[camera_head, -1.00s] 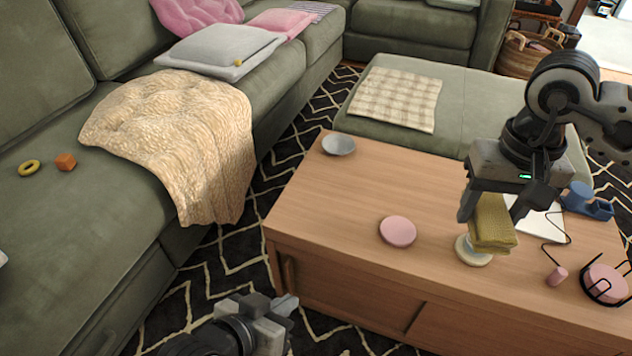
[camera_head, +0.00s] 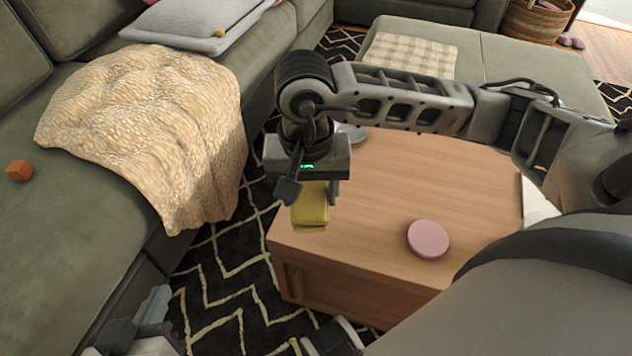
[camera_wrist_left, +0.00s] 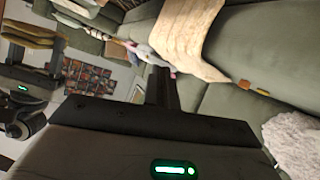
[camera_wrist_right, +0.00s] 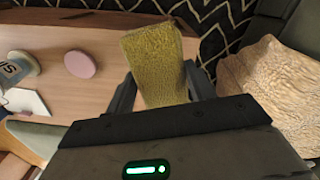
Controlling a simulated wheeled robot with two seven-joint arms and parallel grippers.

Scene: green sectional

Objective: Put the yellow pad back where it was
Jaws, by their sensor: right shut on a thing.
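The yellow pad (camera_head: 311,207) is a soft, thick block. My right gripper (camera_head: 310,190) is shut on it and holds it pointing down, near the left end of the wooden coffee table (camera_head: 385,200). The right wrist view shows the pad (camera_wrist_right: 158,65) between the two fingers, with table and patterned rug behind it. The left wrist view also shows the pad (camera_wrist_left: 32,38), at the left edge. My left gripper (camera_head: 155,303) is low at the bottom left of the head view, away from the table. Its fingers (camera_wrist_left: 162,88) look closed together and empty in the left wrist view.
A pink disc (camera_head: 428,239) lies on the table. A grey bowl (camera_head: 353,132) is partly hidden behind my right arm. A cream blanket (camera_head: 150,120) drapes over the green sofa, with an orange cube (camera_head: 19,170) nearby. Rug floor (camera_head: 215,285) separates sofa and table.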

